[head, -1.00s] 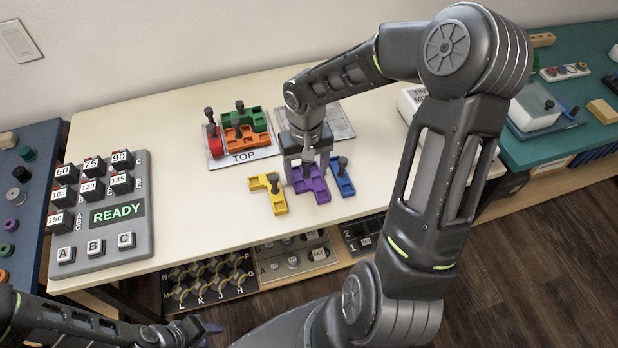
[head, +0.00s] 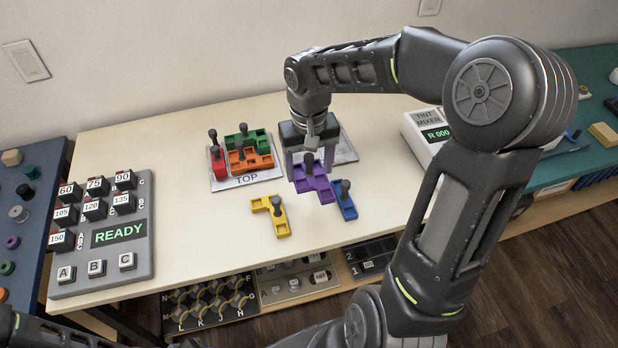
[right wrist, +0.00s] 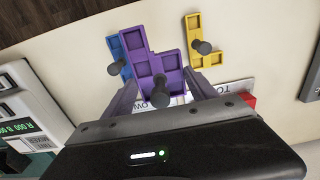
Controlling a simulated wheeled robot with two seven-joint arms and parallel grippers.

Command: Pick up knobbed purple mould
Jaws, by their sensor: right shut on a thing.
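The purple mould (head: 319,186) with a dark knob is held in my right gripper (head: 309,168), which is shut on it. In the head view it looks raised a little off the table. The right wrist view shows the purple mould (right wrist: 150,70) between the two fingers, its knob facing the camera. The blue mould (head: 346,205) lies just right of it, and the yellow mould (head: 272,216) lies to its left. Only part of my left arm shows at the bottom left of the head view; its gripper is out of view.
A TOP board (head: 243,181) holds red, orange and green moulds. A grey panel (head: 101,235) reading READY stands at the left. A tint mixer (head: 428,128) stands at the back right. The table front is clear.

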